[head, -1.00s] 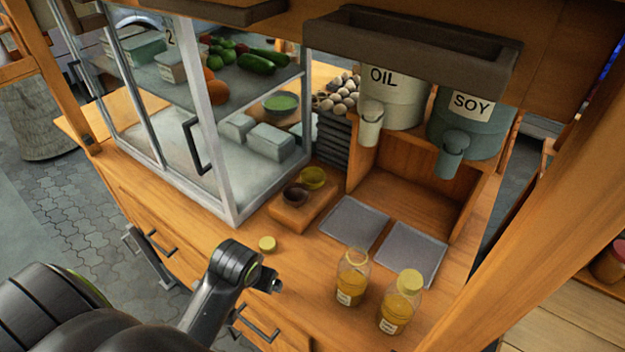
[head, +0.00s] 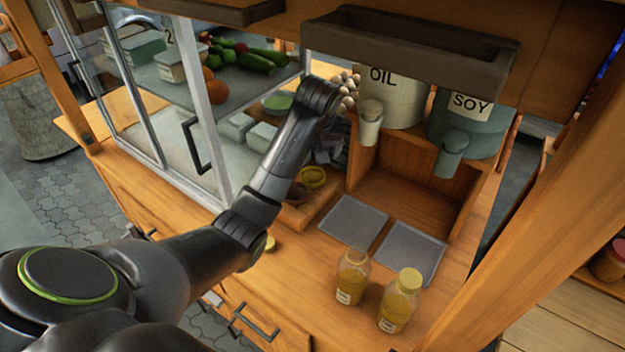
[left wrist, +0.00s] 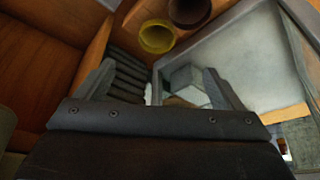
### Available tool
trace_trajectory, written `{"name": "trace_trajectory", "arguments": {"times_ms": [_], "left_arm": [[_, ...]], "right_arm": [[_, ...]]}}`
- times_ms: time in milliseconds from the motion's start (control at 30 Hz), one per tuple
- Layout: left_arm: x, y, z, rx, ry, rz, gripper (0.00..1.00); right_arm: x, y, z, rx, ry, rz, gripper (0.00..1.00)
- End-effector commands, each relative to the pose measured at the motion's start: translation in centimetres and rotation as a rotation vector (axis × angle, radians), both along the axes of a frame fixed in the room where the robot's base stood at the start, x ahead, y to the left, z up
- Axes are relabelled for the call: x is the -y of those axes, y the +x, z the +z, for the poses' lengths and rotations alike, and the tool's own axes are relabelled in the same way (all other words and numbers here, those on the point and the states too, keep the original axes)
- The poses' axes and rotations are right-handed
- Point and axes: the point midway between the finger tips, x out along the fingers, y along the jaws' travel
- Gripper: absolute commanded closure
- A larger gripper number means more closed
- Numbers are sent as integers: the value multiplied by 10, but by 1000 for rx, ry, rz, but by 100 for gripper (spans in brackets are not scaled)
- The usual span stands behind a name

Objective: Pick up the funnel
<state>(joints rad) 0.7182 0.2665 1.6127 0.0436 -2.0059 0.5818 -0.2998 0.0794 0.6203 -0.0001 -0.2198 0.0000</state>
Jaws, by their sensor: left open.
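A yellow round open-topped piece (head: 313,177), which looks like the funnel, sits on a small wooden block (head: 322,205) on the counter. A dark brown bowl-like piece (head: 298,193) is beside it, partly hidden by my left arm. In the left wrist view the yellow piece (left wrist: 157,38) and the brown piece (left wrist: 189,10) show at the top, beyond the fingers. My left gripper (head: 330,148) is just behind the yellow piece in the head view, mostly hidden by its arm. In the left wrist view its fingers (left wrist: 160,82) are spread apart and empty. My right gripper is not in view.
A glass display case (head: 215,150) stands left of the block. Oil (head: 392,95) and soy (head: 470,120) dispensers are at the right back. Two grey trays (head: 352,222) and two yellow-filled jars (head: 352,277) are on the counter in front. A dark stack (left wrist: 125,80) is close to the gripper.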

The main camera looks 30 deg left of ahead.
Motion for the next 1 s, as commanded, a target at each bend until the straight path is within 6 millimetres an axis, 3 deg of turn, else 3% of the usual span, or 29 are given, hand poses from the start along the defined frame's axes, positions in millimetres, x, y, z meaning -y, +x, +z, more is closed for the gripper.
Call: {"name": "trace_trajectory", "arguments": {"times_ms": [200, 300, 600, 1000], "left_arm": [[-5, 9, -24, -2, -1, 7, 11], [-10, 15, -39, -7, -1, 8, 11], [-22, 35, -92, -3, -1, 6, 11], [-27, 45, -117, -2, -1, 5, 11]], "right_arm": [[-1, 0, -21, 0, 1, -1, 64], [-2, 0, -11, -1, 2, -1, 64], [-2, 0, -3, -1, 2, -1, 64], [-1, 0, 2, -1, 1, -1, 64]]}}
